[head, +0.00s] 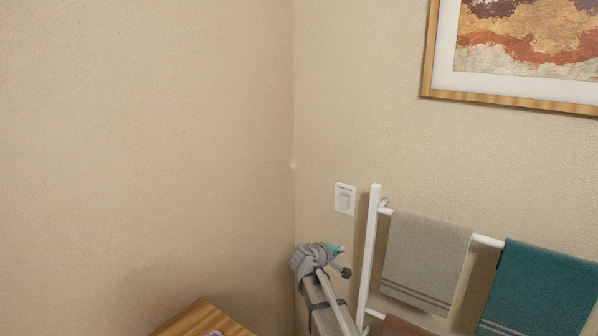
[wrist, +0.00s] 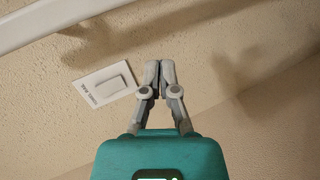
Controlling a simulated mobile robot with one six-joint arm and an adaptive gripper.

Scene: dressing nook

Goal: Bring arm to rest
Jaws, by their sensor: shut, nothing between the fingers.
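My gripper (wrist: 160,70) shows in the wrist view with its two grey fingertips together, shut and empty. A white wall switch (wrist: 103,86) is close to the left of the fingertips in that view. I cannot tell whether they touch the wall. In the head view my arm reaches up from the bottom, below the same switch (head: 345,198) and left of a white towel rack (head: 368,255).
A grey towel (head: 426,258) and a teal towel (head: 540,290) hang on the rack, right of my arm. A wooden surface (head: 203,320) is at the bottom left. A framed picture (head: 510,98) hangs at the upper right. The left wall is bare. A white rail (wrist: 60,22) crosses the wrist view's upper left.

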